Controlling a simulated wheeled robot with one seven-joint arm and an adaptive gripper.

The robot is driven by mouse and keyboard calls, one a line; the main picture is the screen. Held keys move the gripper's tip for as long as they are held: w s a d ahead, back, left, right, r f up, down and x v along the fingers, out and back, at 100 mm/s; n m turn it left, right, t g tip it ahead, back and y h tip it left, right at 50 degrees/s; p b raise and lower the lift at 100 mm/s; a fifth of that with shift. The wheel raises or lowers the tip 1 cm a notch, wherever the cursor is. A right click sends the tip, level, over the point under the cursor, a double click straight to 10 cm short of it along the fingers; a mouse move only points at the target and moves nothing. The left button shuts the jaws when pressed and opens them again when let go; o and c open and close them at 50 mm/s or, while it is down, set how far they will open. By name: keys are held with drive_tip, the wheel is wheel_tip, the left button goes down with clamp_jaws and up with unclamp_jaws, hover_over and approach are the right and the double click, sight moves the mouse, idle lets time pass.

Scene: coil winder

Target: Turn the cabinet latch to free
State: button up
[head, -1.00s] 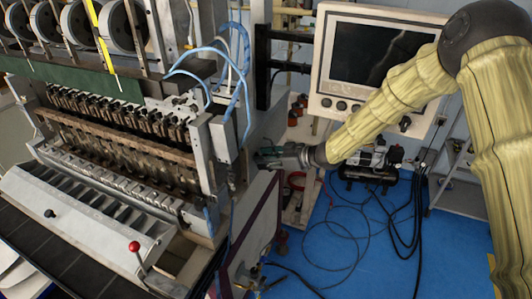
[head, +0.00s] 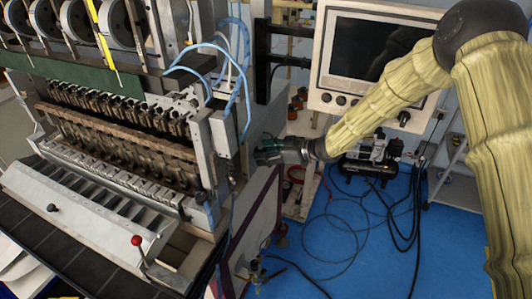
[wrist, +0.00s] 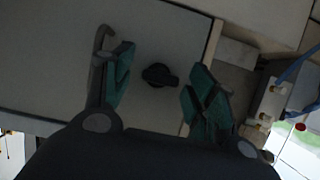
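The cabinet latch is a small dark knob (wrist: 160,75) on a grey panel (wrist: 60,60) in the wrist view. My gripper (wrist: 155,90) is open, with one green-padded finger to the left of the latch and the other to its right. The latch shows between the fingertips, and both fingers look apart from it. In the head view my gripper (head: 262,152) is beside the machine's right side panel (head: 255,185), and the latch cannot be made out there.
The coil winder (head: 110,150) fills the left, with a red-knobbed lever (head: 137,241) at its front. A monitor (head: 375,60) stands behind my arm. Hoses and a compressor (head: 375,160) lie on the blue floor.

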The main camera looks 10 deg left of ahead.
drive_tip(key=shift+d, duration=0.1)
drive_tip(key=v, duration=0.7)
drive_tip(key=shift+r, duration=0.15)
drive_tip(key=shift+d, duration=0.1)
drive_tip(key=s+d+f+m+t+h+b, duration=0.15)
drive_tip(key=s+d+f+m, duration=0.35)
drive_tip(key=f, duration=0.5)
drive_tip(key=s+d+f+m+h+b, duration=0.25)
drive_tip(key=s+d+f, duration=0.25)
drive_tip(key=s+f, duration=0.4)
drive_tip(key=s+d+f+m+t+h+b, duration=0.1)
drive_tip(key=s+d+f+m+h, duration=0.3)
drive_tip(key=f, duration=0.7)
drive_tip(key=s+d+f+m+g+h+b, duration=0.1)
drive_tip(key=s+d+f, duration=0.2)
drive_tip(key=s+d, duration=0.3)
drive_tip(key=s+d+f+m+g+h+b, duration=0.1)
drive_tip(key=s+d, duration=0.5)
drive_tip(key=s, duration=0.7)
drive_tip(key=s+d+f+m+g+h, duration=0.2)
drive_tip(key=s+d+f, duration=0.3)
drive_tip(key=s, duration=0.5)
drive_tip(key=shift+s+d+g+h+b, duration=0.4)
drive_tip(key=shift+d+g+h, duration=0.15)
drive_tip(key=shift+h, duration=0.15)
